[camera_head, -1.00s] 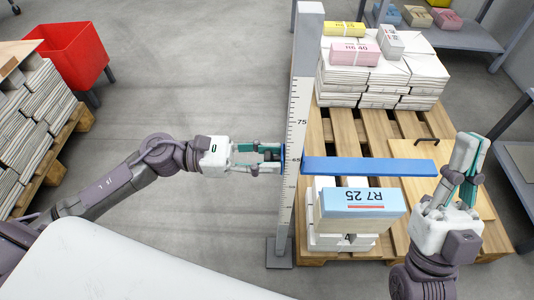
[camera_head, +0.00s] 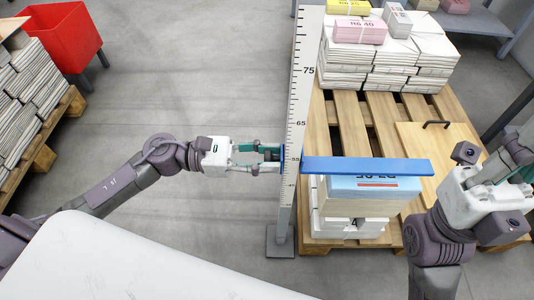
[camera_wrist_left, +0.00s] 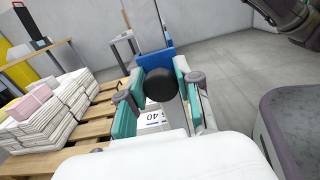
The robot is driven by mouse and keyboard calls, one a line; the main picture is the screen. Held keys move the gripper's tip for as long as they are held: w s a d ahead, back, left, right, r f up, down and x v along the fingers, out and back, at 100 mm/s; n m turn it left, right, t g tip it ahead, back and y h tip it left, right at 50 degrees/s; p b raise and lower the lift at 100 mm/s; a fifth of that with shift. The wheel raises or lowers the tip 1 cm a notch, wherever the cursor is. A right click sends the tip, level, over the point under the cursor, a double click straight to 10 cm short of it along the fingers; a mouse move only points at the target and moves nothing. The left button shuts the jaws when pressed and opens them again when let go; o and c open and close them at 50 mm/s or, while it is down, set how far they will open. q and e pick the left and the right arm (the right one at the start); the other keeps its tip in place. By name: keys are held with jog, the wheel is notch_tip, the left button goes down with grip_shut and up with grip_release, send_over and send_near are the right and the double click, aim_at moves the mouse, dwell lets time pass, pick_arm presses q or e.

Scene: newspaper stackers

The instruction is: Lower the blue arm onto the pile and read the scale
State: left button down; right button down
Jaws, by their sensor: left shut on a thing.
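The blue arm (camera_head: 370,167) sticks out sideways from a white upright scale (camera_head: 300,105) with black marks. It lies just over the front pile (camera_head: 350,210), whose top bundle is light blue; I cannot tell whether they touch. The readable numbers are 75, 65 and 55, and the arm stands below 65. My left gripper (camera_head: 270,154) is shut on a dark round knob at the scale; in the left wrist view the black knob (camera_wrist_left: 160,86) sits between its fingers. My right gripper (camera_head: 508,165) is at the right edge, apart from the arm and pile.
A wooden pallet (camera_head: 350,125) bears the front pile and a taller back stack of white bundles (camera_head: 400,65). A board with a handle (camera_head: 435,124) lies on its right. A red bin (camera_head: 65,40) and more newspaper stacks (camera_head: 25,115) stand left. The floor between is clear.

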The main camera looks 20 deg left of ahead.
pick_arm(q)
jog(key=shift+f, duration=0.2)
jog(key=c, duration=0.8)
grip_release()
jog(key=v, duration=1.2)
